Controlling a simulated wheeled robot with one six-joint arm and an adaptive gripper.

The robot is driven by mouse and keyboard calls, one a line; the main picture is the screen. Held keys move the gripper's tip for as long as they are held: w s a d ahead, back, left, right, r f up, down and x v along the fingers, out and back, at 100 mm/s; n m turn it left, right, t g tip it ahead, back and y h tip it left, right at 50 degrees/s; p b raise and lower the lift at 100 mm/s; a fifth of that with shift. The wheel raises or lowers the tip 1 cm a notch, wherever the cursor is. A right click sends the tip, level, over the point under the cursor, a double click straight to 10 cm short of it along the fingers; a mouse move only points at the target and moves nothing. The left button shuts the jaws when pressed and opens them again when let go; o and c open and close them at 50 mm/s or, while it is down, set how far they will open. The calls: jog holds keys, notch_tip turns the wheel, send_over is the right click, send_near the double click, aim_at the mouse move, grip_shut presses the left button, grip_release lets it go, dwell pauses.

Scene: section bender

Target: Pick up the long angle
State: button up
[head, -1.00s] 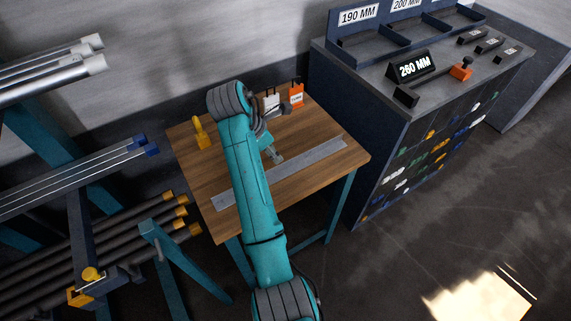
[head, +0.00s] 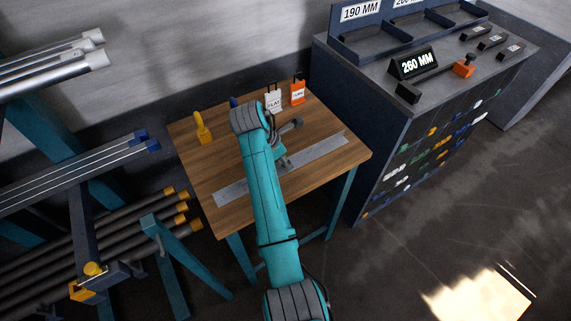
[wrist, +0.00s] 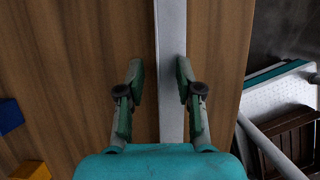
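The long angle (head: 323,149) is a grey metal strip lying slantwise across the wooden table, partly hidden behind my arm. In the wrist view the angle (wrist: 171,45) runs from the top edge down between my fingers. My gripper (wrist: 160,80) is open, with one finger to each side of the angle. The left finger stands apart from it; the right finger overlaps its right edge in the picture, and I cannot tell whether they touch. In the head view my gripper (head: 283,161) is over the middle of the angle, its fingertips partly hidden.
On the wooden table (head: 205,172) stand a yellow object (head: 202,129), a blue one (head: 233,102), a FLAT tag (head: 273,100) and an orange tag (head: 298,92). A stock rack (head: 85,235) is at left. A cabinet (head: 365,120) with a 260 MM sign (head: 414,64) is at right.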

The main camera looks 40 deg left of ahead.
grip_shut()
jog(key=shift+r, duration=0.15)
